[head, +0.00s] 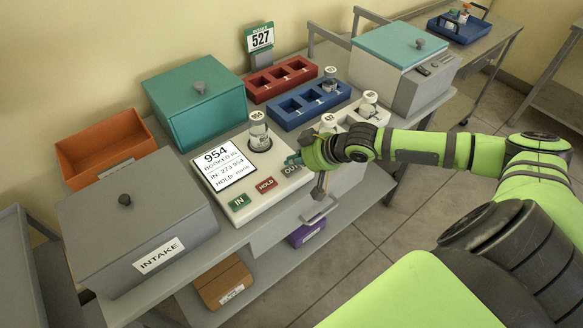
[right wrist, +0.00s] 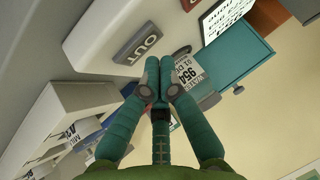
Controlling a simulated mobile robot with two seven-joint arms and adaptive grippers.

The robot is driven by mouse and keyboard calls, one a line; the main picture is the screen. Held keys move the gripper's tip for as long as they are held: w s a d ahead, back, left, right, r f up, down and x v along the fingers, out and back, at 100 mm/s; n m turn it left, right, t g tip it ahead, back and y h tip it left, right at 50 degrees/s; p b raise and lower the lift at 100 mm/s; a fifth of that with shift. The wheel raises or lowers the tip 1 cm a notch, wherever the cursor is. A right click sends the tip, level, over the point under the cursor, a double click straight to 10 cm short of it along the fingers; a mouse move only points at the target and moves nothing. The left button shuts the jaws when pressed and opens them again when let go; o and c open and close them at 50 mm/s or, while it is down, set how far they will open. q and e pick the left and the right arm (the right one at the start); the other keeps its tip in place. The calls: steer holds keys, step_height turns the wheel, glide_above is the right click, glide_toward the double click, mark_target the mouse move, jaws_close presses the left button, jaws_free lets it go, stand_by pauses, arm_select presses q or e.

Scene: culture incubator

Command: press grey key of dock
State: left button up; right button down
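The dock (head: 250,202) is a pale console on the bench with a screen (head: 224,167) reading "954 BOOKED IN". Along its front are a green IN key (head: 239,202), a red HOLD key (head: 265,185) and the grey OUT key (head: 291,169), partly hidden by my right gripper (head: 294,160). The right wrist view shows the OUT key (right wrist: 137,43) whole, just beyond the gripper (right wrist: 152,92). Its fingertips are together and empty; I cannot tell whether they touch the key. A capped bottle (head: 259,132) stands in the dock. My left gripper is out of view.
A grey INTAKE box (head: 135,225), an orange bin (head: 100,150) and a teal lidded box (head: 195,105) stand left and behind. Red (head: 282,80) and blue (head: 308,104) racks sit behind the dock. A white rack with bottles (head: 350,115) stands close behind my right wrist.

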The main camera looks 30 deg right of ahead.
mark_target(294, 170)
steer(key=shift+f, duration=0.35)
steer(key=shift+f, duration=0.4)
stand_by(0.7)
steer(key=shift+r+p, duration=0.8)
steer(key=shift+p, duration=0.3)
step_height(294, 170, up, 5)
steer(key=p, duration=0.5)
steer(key=shift+r+p, duration=0.1)
steer(key=shift+p, duration=0.25)
